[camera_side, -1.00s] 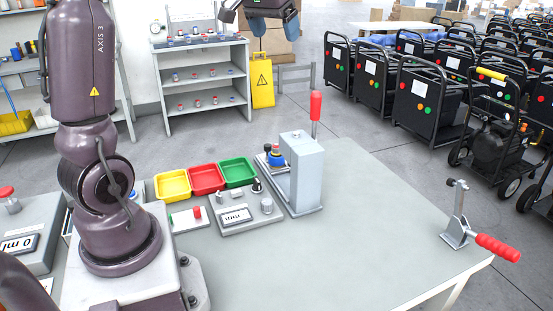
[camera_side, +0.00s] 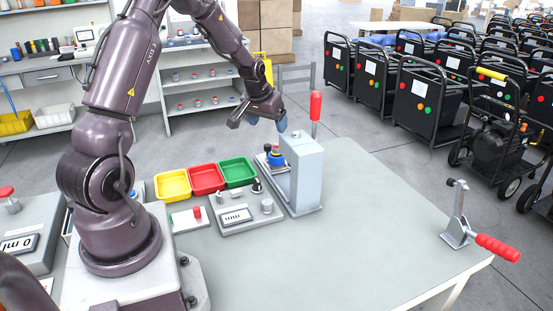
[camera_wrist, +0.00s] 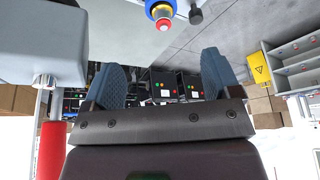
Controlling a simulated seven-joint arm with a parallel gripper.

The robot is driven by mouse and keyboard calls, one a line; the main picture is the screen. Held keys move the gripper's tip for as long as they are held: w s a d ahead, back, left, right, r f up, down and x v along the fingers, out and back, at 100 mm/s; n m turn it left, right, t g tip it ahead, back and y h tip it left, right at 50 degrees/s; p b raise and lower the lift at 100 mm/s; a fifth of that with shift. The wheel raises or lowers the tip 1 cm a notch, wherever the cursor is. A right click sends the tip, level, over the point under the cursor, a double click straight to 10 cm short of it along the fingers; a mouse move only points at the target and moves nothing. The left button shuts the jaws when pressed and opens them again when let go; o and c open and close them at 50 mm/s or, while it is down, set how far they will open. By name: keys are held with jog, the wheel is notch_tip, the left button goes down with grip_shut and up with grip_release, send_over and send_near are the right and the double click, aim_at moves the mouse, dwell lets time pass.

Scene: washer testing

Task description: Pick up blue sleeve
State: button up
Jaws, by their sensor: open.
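The blue sleeve (camera_side: 276,159) stands on a small fixture left of the tall grey block (camera_side: 305,170) in the side view. In the wrist view a blue collar (camera_wrist: 162,7) shows at the top edge, with a yellow ring and red tip; its upper part is cut off. My gripper (camera_side: 259,121) is above and slightly behind the sleeve, apart from it. Its blue-padded fingers are spread wide with nothing between them; they also show in the wrist view (camera_wrist: 162,85).
The grey block and its red-handled lever (camera_side: 315,108) stand close right of the sleeve. Yellow (camera_side: 173,195), red (camera_side: 207,191) and green bins (camera_side: 238,183) and a display box (camera_side: 240,225) are left. A red-handled clamp (camera_side: 490,245) is far right; the table between is clear.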

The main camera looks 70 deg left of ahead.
aim_at(276, 152)
jog(key=x, duration=0.8)
jog(key=shift+s+d+f, duration=0.1)
jog(key=shift+s+f, duration=0.1)
jog(key=shift+f, duration=0.1)
jog(key=shift+x, duration=3.05)
jog(key=shift+w+r, duration=0.1)
jog(key=shift+r, duration=0.05)
jog(key=c, duration=1)
